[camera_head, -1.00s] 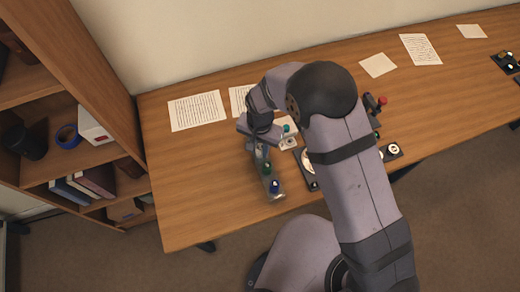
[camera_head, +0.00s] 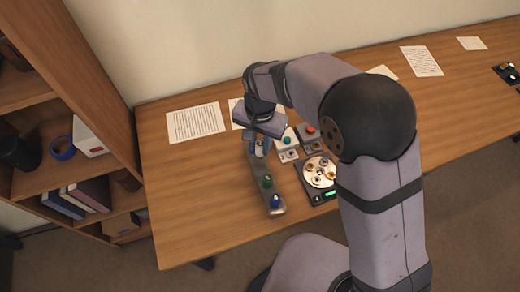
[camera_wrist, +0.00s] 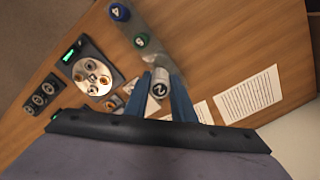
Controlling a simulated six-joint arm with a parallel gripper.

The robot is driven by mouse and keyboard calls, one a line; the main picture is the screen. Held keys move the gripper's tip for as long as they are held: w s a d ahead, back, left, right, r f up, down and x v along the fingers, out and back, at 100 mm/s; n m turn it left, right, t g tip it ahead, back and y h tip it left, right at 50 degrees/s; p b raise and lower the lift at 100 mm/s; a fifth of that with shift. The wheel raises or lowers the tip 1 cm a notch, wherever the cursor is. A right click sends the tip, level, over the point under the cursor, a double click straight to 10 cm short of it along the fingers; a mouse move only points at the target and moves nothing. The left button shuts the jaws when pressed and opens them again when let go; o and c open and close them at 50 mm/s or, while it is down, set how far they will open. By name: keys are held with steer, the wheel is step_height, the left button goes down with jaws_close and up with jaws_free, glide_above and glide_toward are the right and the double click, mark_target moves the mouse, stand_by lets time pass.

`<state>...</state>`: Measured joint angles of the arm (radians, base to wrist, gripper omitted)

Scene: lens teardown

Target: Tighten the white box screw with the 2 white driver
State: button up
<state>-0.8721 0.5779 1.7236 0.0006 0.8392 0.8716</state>
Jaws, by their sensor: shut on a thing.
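My gripper (camera_wrist: 160,98) has two blue fingers shut on the 2 white driver (camera_wrist: 159,89), whose white cap with a black 2 shows between them. In the head view my gripper (camera_head: 259,147) is over the far end of the driver rack (camera_head: 256,180). I cannot tell whether the driver is seated in the rack or lifted. The white box (camera_head: 285,138), with a green knob on top, stands just right of my gripper. A small plate with a round fitting (camera_head: 289,156) is at its front; the screw itself is too small to make out.
A grey box with a red knob (camera_head: 309,131) is beside the white box. A dark base with a round metal plate (camera_head: 319,171) lies in front. Papers (camera_head: 196,122) lie behind; the table's left is clear.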

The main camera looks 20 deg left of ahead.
steer(key=shift+w+d+r, duration=0.15)
steer(key=shift+w+r, duration=0.05)
steer(key=shift+r, duration=0.05)
steer(key=w+d+f+m+p, duration=0.2)
steer(key=w+m, duration=0.3)
steer(key=m, duration=0.6)
steer(key=w+d+f+m+p, duration=0.1)
steer(key=w+d+m, duration=0.3)
steer(key=m, duration=0.6)
steer(key=shift+w+d+f+m+p, duration=0.2)
steer(key=shift+w+f+m+p, duration=0.2)
steer(key=shift+w+p, duration=0.05)
steer(key=shift+f+n, duration=0.1)
steer(key=shift+n, duration=0.2)
